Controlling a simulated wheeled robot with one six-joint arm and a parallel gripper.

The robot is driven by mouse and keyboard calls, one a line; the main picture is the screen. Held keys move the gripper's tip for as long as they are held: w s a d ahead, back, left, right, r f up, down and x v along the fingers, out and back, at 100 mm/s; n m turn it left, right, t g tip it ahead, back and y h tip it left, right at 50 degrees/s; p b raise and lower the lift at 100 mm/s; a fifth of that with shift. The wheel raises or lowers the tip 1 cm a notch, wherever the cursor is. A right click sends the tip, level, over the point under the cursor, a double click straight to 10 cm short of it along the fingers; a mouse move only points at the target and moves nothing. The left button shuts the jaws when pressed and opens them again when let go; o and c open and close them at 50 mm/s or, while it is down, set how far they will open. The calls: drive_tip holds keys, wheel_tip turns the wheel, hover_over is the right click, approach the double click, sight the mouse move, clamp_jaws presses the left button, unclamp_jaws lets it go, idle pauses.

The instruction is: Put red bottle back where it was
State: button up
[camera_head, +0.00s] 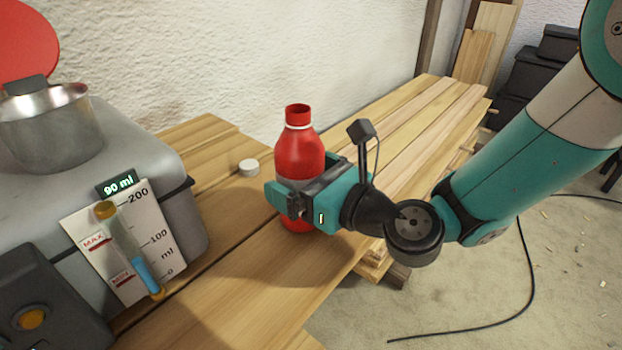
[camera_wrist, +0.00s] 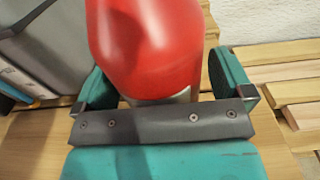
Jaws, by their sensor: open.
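The red bottle (camera_head: 300,150) stands upright on the wooden laths, uncapped, with a pale band at its neck. My gripper (camera_head: 300,193) reaches in from the right with its jaws around the bottle's lower body. In the wrist view the red bottle (camera_wrist: 150,45) stands between the two teal fingers of my gripper (camera_wrist: 162,85). The fingers are apart, with a gap visible on the right side. The bottle's base is partly hidden by my gripper. A small white cap-like disc (camera_head: 249,167) lies on the laths left of the bottle.
A grey case (camera_head: 170,170) stands at the left with a metal pot (camera_head: 52,125) on top. A measuring card (camera_head: 155,240) reading 90 ml leans at its front. The laths (camera_head: 400,125) behind the bottle are clear. A cable (camera_head: 530,270) lies on the floor.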

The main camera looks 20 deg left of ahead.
drive_tip(key=shift+d+b, duration=0.2)
drive_tip(key=shift+b, duration=0.1)
drive_tip(key=b+v, duration=0.8)
drive_tip(key=v, duration=0.3)
drive_tip(key=shift+d+r, duration=0.2)
drive_tip(key=shift+d, duration=0.1)
drive_tip(key=s+d+f+n+g+h, duration=0.1)
drive_tip(key=s+d+n+g+h, duration=0.1)
drive_tip(key=d+n, duration=0.4)
drive_tip(key=s+d+f+n+g+h, duration=0.2)
drive_tip(key=s+d+n+h, duration=0.3)
drive_tip(key=n, duration=0.8)
drive_tip(key=s+d+f+n+g+h, duration=0.1)
drive_tip(key=s+d+n+g+h, duration=0.2)
drive_tip(key=n, duration=0.7)
drive_tip(key=d+h, duration=0.2)
drive_tip(key=d, duration=0.2)
drive_tip(key=shift+s+f+n, duration=0.3)
drive_tip(key=shift+s+f, duration=0.05)
